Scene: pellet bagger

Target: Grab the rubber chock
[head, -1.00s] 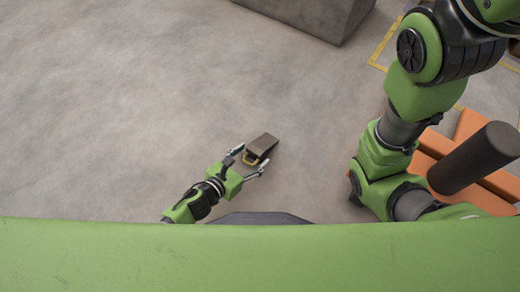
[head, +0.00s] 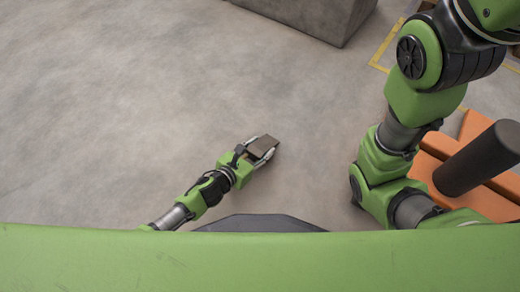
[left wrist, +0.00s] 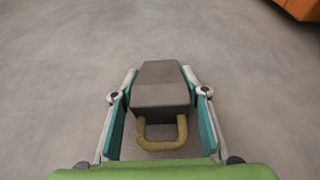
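The rubber chock (head: 263,144) is a dark grey-brown wedge-shaped block on the concrete floor, below the middle of the head view. In the left wrist view the chock (left wrist: 161,88) lies centred, with its yellow loop handle (left wrist: 162,143) facing my gripper's palm. My left gripper (head: 260,153) has one finger on each side of the chock. In the left wrist view the teal pads of the left gripper (left wrist: 160,95) run close along its sides, with narrow gaps still showing. My right gripper is out of view; only links of the right arm show.
An orange pallet-like structure (head: 467,192) with a dark cylinder (head: 475,160) stands at the right. A large grey block (head: 312,15) is at the top, near yellow floor lines (head: 384,42). The floor left of the chock is clear.

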